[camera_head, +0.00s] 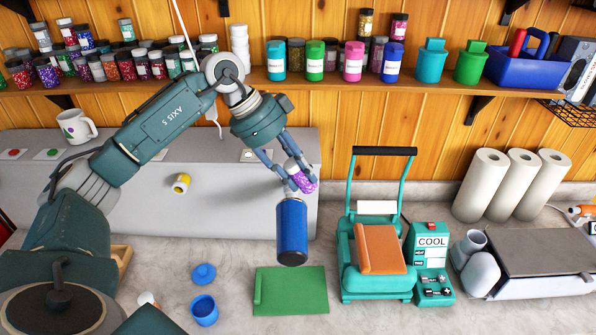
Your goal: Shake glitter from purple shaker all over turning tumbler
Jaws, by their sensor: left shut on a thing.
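My left gripper (289,174) is shut on a small clear shaker with purple glitter (306,183). The shaker is tilted, and the fingers hide part of it. It is just above the upper end of the blue tumbler (292,232) in the picture. The tumbler is in front of the grey housing (230,200), its long side pointing towards me. Whether it is turning cannot be told from one frame. No falling glitter can be made out. My right gripper is not in view.
A green mat (291,291) lies below the tumbler. A teal press (377,270) stands to its right. A blue cup (204,310) and blue lid (203,274) are on the counter at left. A shelf (200,92) of glitter jars runs behind my arm.

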